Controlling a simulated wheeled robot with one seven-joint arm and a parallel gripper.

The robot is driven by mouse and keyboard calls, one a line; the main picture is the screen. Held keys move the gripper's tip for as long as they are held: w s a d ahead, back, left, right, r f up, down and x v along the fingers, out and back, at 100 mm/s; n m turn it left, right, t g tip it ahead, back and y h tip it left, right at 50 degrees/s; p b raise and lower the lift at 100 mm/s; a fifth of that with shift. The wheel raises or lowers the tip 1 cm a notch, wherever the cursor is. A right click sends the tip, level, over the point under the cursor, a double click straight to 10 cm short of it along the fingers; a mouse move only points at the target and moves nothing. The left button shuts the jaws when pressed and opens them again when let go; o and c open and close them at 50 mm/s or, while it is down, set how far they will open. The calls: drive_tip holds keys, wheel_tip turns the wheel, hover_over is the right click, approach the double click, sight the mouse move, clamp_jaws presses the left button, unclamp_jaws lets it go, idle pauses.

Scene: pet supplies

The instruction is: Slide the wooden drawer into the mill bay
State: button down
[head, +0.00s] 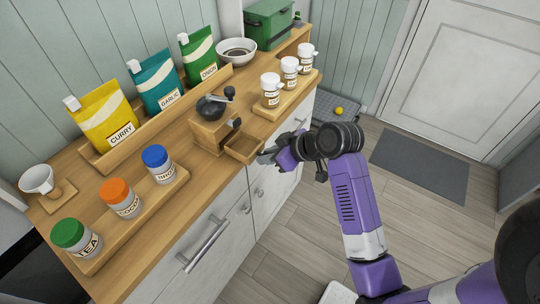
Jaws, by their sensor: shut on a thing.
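The wooden mill (209,128) stands near the front of the wooden counter, with a dark top and crank. Its bay is an opening low on the front, only partly visible. The wooden drawer (243,147) is an open box in front of the mill, at the counter's edge. Whether its back end is inside the bay or just outside, I cannot tell. My gripper (266,156) comes from the right and is shut on the drawer's front end. The fingertips are small and partly hidden by my wrist.
A tray of white-capped jars (289,92) stands right of the mill, and a tray of colour-lidded jars (130,221) to the left. Behind are pouches (156,82) on a rack, a bowl (236,52) and a green box (269,24). Open floor lies right of the counter.

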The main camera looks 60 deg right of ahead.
sight(234, 143)
drive_tip(key=shift+w+a, duration=0.15)
drive_tip(key=shift+w, duration=4.8)
drive_tip(key=c, duration=1.2)
unclamp_jaws()
drive_tip(key=v, duration=0.7)
drive_tip(key=shift+s+r, duration=0.3)
